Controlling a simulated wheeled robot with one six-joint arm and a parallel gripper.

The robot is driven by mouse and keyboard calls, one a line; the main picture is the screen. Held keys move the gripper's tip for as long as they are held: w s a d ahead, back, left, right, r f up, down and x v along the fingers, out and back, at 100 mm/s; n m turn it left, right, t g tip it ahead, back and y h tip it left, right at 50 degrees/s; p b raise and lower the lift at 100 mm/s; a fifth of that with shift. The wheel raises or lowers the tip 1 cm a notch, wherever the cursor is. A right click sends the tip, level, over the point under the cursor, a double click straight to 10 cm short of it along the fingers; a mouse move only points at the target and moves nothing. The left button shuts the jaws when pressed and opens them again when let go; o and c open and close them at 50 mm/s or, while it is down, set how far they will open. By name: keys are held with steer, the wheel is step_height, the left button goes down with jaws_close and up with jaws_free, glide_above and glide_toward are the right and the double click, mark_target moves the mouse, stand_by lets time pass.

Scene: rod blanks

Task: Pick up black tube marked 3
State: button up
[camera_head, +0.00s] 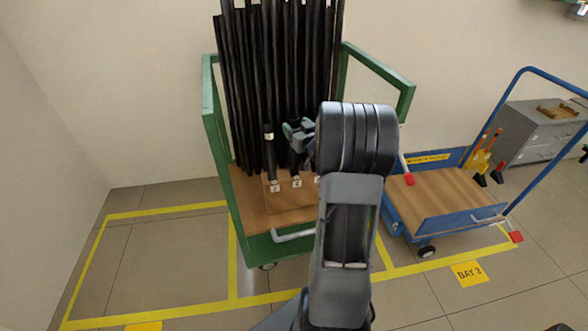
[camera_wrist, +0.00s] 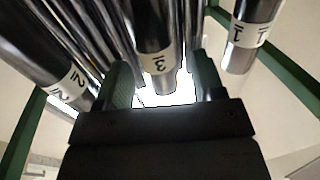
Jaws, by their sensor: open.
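The black tube marked 3 (camera_wrist: 155,45) has a white label band near its end. In the wrist view it lies between the two green fingers of my gripper (camera_wrist: 161,80), with gaps visible on both sides. My gripper is open and not closed on it. In the head view my gripper (camera_head: 299,131) is at the front of the tube rack, and I cannot read the tube's mark there. A tube marked 1 (camera_wrist: 240,45) is at right in the wrist view, and a tube marked 2 (camera_wrist: 65,70) is at left.
Several long black tubes (camera_head: 240,90) stand close together on a green-framed cart (camera_head: 212,115) with a wooden base. Yellow lines mark the floor; the bay at left is empty.

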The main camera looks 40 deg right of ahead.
steer(key=shift+w+d+f, duration=0.1)
steer(key=shift+w, duration=0.7)
steer(key=shift+w+d+f, duration=0.1)
steer(key=shift+w, duration=0.7)
steer(key=shift+c, duration=0.2)
jaws_close()
